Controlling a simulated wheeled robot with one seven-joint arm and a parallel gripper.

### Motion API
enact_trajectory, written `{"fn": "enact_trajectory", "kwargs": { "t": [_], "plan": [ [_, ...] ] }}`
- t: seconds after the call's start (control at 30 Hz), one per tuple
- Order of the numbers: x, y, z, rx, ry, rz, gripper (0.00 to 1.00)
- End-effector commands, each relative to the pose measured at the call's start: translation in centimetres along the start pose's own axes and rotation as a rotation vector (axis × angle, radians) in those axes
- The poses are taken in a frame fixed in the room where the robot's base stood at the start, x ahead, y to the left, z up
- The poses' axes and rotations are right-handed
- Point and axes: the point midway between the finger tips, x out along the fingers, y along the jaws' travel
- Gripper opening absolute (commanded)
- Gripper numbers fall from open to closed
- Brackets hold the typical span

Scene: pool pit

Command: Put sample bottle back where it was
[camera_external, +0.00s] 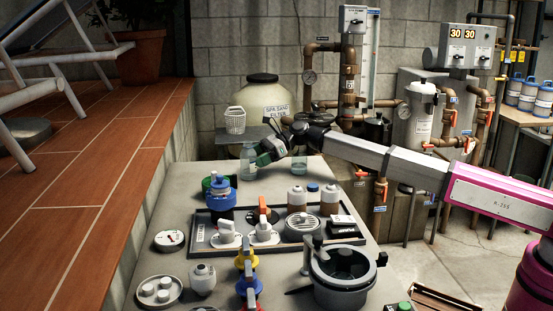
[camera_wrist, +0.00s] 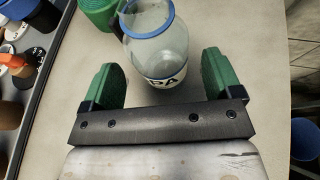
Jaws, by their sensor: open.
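A clear bottle (camera_external: 248,160) stands upright on the far end of the grey table in the external view. In the wrist view the clear bottle (camera_wrist: 157,50) has a blue rim and a white label of which "DA" is readable. My gripper (camera_external: 268,152) has green fingers and is low over the table's far end, beside the bottle. In the wrist view my gripper (camera_wrist: 160,75) is open, with one finger on each side of the bottle's label end and visible gaps to both. Nothing is held. A second clear vessel (camera_external: 299,160) shows partly behind my gripper.
A black-edged tray (camera_external: 207,238) holds valves and brown bottles (camera_external: 297,198). A grey pot (camera_external: 342,285) is nearer the camera. Bare table lies right of the bottle.

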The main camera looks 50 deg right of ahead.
Motion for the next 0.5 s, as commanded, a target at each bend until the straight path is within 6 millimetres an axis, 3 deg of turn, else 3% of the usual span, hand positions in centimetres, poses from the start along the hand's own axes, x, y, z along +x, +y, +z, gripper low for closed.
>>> {"fn": "enact_trajectory", "kwargs": {
  "t": [0.07, 0.3, 0.5],
  "plan": [
    [-1.4, 0.1, 0.1, 0.0, -0.001, -0.002, 0.85],
    [-2.8, -0.1, 4.6, -0.002, -0.002, -0.001, 0.85],
    [-3.6, -0.1, 6.4, -0.001, 0.0, -0.001, 0.85]
  ]
}}
